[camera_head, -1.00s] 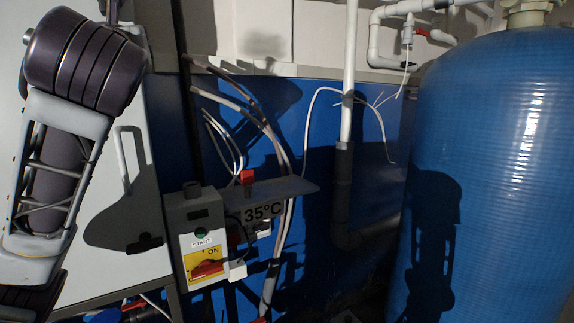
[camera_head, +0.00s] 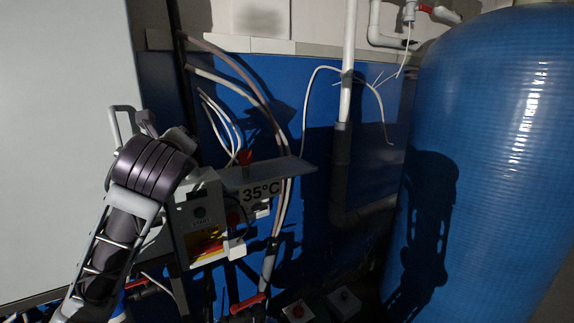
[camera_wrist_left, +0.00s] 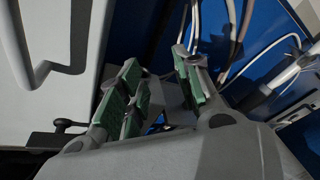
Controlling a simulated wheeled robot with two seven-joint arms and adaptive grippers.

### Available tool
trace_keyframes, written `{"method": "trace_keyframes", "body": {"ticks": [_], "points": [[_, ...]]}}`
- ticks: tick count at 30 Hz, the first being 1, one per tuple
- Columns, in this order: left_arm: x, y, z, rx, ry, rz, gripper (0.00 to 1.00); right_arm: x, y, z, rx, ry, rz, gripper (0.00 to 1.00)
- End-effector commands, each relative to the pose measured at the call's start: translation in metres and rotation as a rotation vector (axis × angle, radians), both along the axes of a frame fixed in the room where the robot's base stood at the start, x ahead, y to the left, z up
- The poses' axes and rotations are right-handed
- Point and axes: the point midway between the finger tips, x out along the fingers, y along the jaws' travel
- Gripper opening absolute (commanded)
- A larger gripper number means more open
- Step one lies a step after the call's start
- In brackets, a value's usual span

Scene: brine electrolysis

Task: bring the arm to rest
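My left arm (camera_head: 150,170) comes in from the lower left of the head view, in front of the white cabinet's lower right edge and partly over the grey control box (camera_head: 200,214). In that view I cannot make out my left gripper's fingers. In the left wrist view my left gripper (camera_wrist_left: 158,62) has its green-padded fingers spread apart, with nothing seen held between them. The control box has a shadowed START button and a yellow plate with a red switch (camera_head: 207,249). My right gripper is in neither view.
The white cabinet (camera_head: 55,130) with a bar handle fills the left. A 35°C sign (camera_head: 262,193) sits under a small shelf (camera_head: 268,172). Loose cables and a vertical pipe (camera_head: 348,70) run along the blue wall. A large blue tank (camera_head: 490,160) stands right.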

Motion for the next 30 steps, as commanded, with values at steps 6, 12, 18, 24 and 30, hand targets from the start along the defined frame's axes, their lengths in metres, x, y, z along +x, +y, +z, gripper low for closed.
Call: {"method": "trace_keyframes", "body": {"ticks": [6,12,18,24,30], "points": [[0.004,-0.005,-0.058,-0.173,0.055,-0.001,0.34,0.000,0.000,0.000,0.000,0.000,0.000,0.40],[0.003,-0.009,-0.107,-0.331,0.104,0.013,0.34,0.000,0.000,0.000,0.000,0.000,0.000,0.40],[-0.002,-0.013,-0.156,-0.489,0.154,0.044,0.34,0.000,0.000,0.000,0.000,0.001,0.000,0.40],[-0.012,-0.016,-0.204,-0.648,0.202,0.091,0.34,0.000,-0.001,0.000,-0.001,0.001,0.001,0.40],[-0.026,-0.019,-0.251,-0.802,0.250,0.155,0.34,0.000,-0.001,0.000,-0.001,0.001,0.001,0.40]]}}
